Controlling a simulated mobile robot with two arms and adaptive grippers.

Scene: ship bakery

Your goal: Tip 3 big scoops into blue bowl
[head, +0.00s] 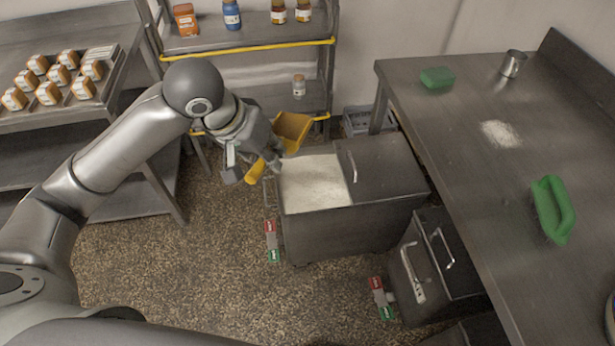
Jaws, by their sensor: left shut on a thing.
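A yellow scoop (292,128) is held by my left gripper (259,160), which is shut on its handle. The scoop's head is up at the back left corner of an open grey bin (345,222), beside and above its rim. White flour (314,184) fills the open left part of the bin. I cannot tell whether the scoop holds flour. No blue bowl shows clearly; only a sliver of a round, partly bluish thing (611,312) is cut off at the right edge. My right gripper is out of view.
A second, lidded bin (437,265) stands below. Shelves (250,38) with jars are behind my left arm.

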